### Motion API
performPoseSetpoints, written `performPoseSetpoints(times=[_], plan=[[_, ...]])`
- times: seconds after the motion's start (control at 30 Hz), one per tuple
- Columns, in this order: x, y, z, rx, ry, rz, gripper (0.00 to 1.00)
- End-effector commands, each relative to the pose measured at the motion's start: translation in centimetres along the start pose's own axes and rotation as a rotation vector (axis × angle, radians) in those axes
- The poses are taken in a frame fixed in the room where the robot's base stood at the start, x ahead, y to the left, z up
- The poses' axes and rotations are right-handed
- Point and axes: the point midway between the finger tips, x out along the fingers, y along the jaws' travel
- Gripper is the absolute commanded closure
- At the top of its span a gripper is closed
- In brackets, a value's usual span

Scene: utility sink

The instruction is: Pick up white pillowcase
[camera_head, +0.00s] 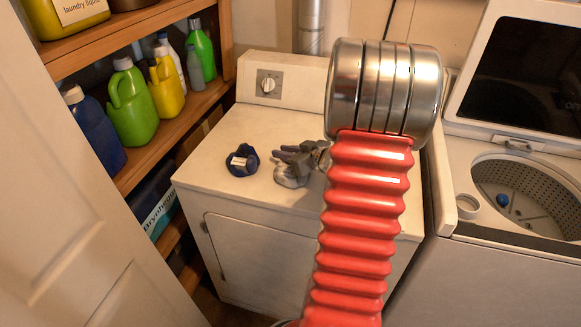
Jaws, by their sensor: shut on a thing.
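A crumpled pale grey-white cloth (291,178), which looks like the white pillowcase, is on top of the white dryer (215,140). My gripper (289,157) is at this cloth, its grey fingers shut on it from above and the right. The fingers hide part of the cloth, and I cannot tell whether it is lifted off the dryer top. My red ribbed arm hides the dryer's right side.
A dark blue bundle with a white patch (242,161) lies left of the cloth. An open washer (505,250) stands at right with a blue item (502,199) in its drum. A shelf (150,140) with several bottles is at left.

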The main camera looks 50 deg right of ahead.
Motion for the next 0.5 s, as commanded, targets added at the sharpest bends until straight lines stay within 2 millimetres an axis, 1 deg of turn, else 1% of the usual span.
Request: performPoseSetpoints(times=[0.17,0.27,0.37,0.5], plan=[[-0.1,0.0,-0.3,-0.001,0.001,0.000,1.00],[-0.3,0.0,-0.9,-0.003,0.002,0.000,1.00],[-0.7,0.0,-1.8,-0.003,0.002,0.001,1.00],[-1.5,0.1,-3.8,-0.005,0.003,0.002,1.00]])
